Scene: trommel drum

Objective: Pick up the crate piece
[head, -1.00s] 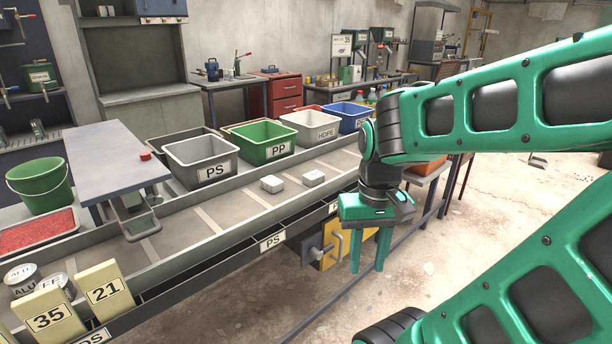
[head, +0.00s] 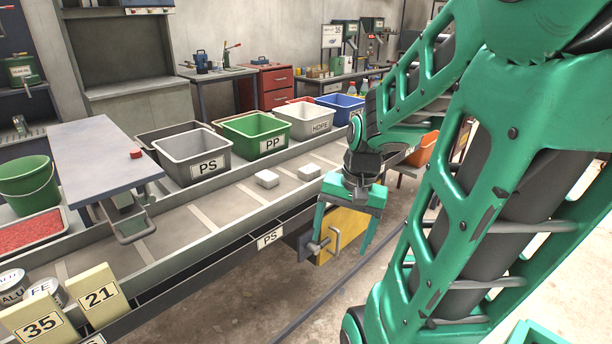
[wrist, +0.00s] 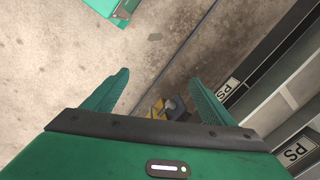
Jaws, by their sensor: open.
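My gripper (head: 339,248) is open and empty, fingers pointing down, at the front side of the sorting belt (head: 196,216). In the wrist view the spread fingers of my gripper (wrist: 157,78) have floor beneath them. Two small whitish blocks lie on the belt, a left block (head: 267,179) and a right block (head: 309,172), both left of my gripper and apart from it. I cannot tell whether either is the crate piece. An orange thing (head: 421,150) is partly hidden behind my arm.
Sorting bins stand behind the belt: grey PS (head: 193,157), green PP (head: 256,135), pale HDPE (head: 305,121) and blue (head: 340,108). A yellow box with a handle (head: 343,232) is close to my gripper. Number blocks (head: 97,293) stand at the front left.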

